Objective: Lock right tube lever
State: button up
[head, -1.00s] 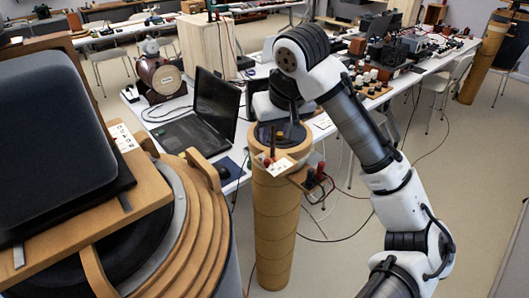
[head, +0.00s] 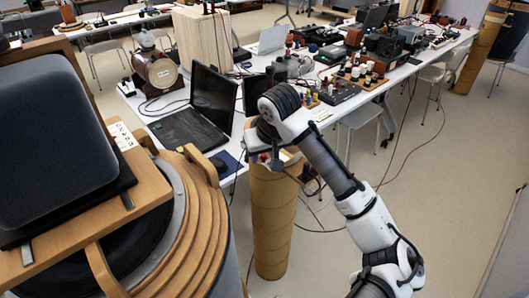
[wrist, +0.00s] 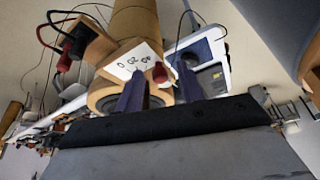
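The tan cardboard tube (head: 272,225) stands upright in the middle of the head view, and my arm's end hides most of its top. In the wrist view the tube (wrist: 138,22) appears upside down, with a white marked label (wrist: 138,62) near its rim. A small red part (wrist: 159,74) shows between the fingertips; I cannot tell whether it is the lever. My gripper (wrist: 160,82) is open, its two dark purple fingers apart on either side of the label and rim. Contact is not clear.
A wide ringed wooden tube (head: 200,235) with a black padded box (head: 50,140) stands close at left. An open laptop (head: 195,118) lies on the white table behind. Red and black leads (wrist: 65,45) hang beside the tube.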

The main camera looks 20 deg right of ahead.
grip_shut()
jog(key=shift+w+a+m+g+h+p, duration=0.5)
jog(key=shift+a+m+h, duration=0.25)
jog(key=shift+m, duration=1.6)
jog(key=shift+w+a+m+g+h+p, duration=0.55)
jog(key=shift+a+m+h, duration=0.15)
jog(key=shift+m, duration=1.6)
jog(key=shift+w+a+m+g+h+p, duration=0.5)
jog(key=shift+a+m+h, duration=0.25)
jog(key=shift+m, duration=1.6)
